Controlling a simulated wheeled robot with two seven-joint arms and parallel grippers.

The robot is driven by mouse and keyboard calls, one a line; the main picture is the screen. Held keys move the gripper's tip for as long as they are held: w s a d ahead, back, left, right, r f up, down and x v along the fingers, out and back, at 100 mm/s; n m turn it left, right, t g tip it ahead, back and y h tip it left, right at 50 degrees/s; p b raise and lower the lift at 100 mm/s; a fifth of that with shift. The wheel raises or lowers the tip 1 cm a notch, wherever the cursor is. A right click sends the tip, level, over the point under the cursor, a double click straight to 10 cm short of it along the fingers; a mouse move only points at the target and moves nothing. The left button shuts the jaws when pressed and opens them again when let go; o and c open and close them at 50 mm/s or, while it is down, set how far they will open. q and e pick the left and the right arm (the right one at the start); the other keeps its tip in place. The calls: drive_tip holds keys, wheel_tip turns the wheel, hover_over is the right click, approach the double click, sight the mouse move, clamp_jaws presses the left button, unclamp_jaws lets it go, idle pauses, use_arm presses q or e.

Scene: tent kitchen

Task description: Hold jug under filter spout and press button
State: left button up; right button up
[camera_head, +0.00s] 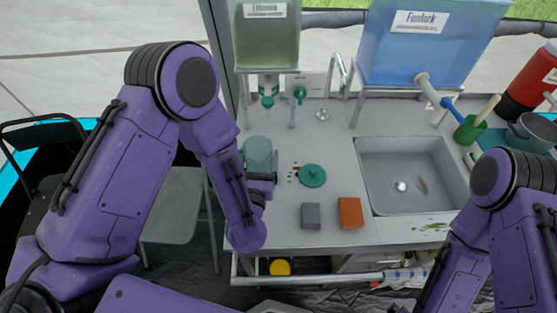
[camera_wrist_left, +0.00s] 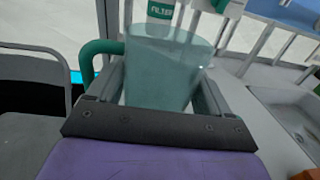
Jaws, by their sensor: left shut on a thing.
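The translucent teal jug (camera_head: 258,151) is held upright at the counter's left side. My left gripper (camera_head: 262,180) is shut on it. In the left wrist view the jug (camera_wrist_left: 166,65) stands between the fingers, with its green handle (camera_wrist_left: 97,58) to the left. My right gripper is out of view.
A green lid (camera_head: 312,175), a grey block (camera_head: 311,216) and an orange block (camera_head: 350,212) lie on the counter. A sink (camera_head: 405,180) and blue tank (camera_head: 425,45) are to the right.

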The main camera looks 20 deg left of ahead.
sight(269, 164)
use_arm(q)
drive_tip(key=shift+n+y, duration=0.6)
drive_tip(key=shift+y, duration=0.3)
drive_tip(key=s+d, duration=0.1)
drive_tip(key=s+d+p, duration=0.1)
drive_tip(key=s+d, duration=0.1)
drive_tip(key=d, duration=0.1)
drive_tip(key=shift+s+r+p, duration=0.25)
drive_tip(key=shift+s+p, duration=0.05)
drive_tip(key=shift+s, duration=0.1)
drive_tip(key=shift+s+d+f, duration=0.1)
drive_tip(key=shift+s+d, duration=0.05)
drive_tip(key=shift+s, duration=0.15)
drive_tip(key=x, duration=0.4)
drive_tip(key=b+x, duration=0.1)
drive_tip(key=x, duration=0.2)
drive_tip(key=f+x, duration=0.1)
drive_tip(key=x, duration=0.3)
drive_tip(key=shift+w+a, duration=0.3)
drive_tip(key=shift+a, duration=0.05)
drive_tip(key=shift+b+x, duration=0.4)
drive_tip(key=shift+x, duration=0.35)
drive_tip(key=shift+r, duration=0.1)
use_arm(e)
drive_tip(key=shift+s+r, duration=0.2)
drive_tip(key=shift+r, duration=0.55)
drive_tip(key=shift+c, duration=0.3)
